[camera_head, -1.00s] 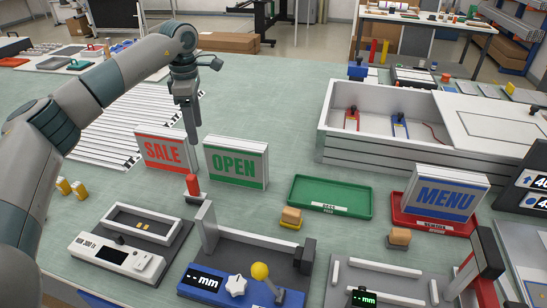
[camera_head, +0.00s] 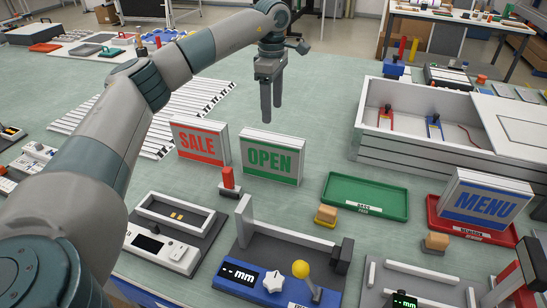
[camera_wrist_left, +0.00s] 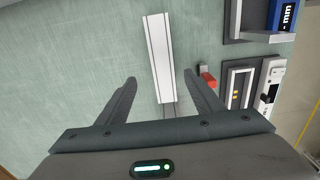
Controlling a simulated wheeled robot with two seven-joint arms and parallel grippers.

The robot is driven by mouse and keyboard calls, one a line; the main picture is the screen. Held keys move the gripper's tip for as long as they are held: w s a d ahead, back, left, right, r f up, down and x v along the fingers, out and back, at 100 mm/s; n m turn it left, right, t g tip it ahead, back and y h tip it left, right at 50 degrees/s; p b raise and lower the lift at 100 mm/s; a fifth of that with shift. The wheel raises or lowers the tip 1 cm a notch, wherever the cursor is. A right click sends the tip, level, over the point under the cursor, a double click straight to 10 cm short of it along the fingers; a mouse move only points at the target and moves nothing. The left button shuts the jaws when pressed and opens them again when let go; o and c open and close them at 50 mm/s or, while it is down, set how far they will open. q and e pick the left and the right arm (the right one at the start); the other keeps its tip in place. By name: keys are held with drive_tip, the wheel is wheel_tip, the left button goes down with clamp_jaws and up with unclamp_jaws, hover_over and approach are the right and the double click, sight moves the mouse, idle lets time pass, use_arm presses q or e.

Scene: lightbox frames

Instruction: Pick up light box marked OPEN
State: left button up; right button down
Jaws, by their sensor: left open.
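The OPEN light box (camera_head: 271,157) is a white upright panel with green lettering, standing on the green table. My left gripper (camera_head: 271,116) is open and empty, pointing down above and behind this box in the head view, apart from it. In the left wrist view, the white top edge of a light box, which looks like the OPEN one (camera_wrist_left: 159,50), lies beyond and between the spread fingers of my left gripper (camera_wrist_left: 160,77). My right gripper is not in view.
The SALE light box (camera_head: 200,141) stands close to the left. A red-topped block (camera_head: 228,178) is just in front. The MENU box (camera_head: 484,197) stands in a red tray (camera_head: 450,232). A green tray (camera_head: 365,196) lies right, a large white case (camera_head: 430,145) behind it.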

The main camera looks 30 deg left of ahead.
sight(272, 136)
use_arm(q)
wheel_tip(272, 136, down, 11)
drive_tip(key=p, duration=0.4)
drive_tip(key=shift+s+r+p, duration=0.1)
drive_tip(key=shift+p, duration=0.25)
drive_tip(key=shift+f, duration=0.7)
drive_tip(key=shift+s+f+p, duration=0.15)
drive_tip(key=shift+f+p, duration=0.65)
drive_tip(key=shift+p, duration=0.35)
wheel_tip(272, 136, down, 3)
drive_tip(key=shift+d+r+p, duration=0.1)
drive_tip(key=shift+p, duration=0.7)
drive_tip(key=shift+f, duration=0.4)
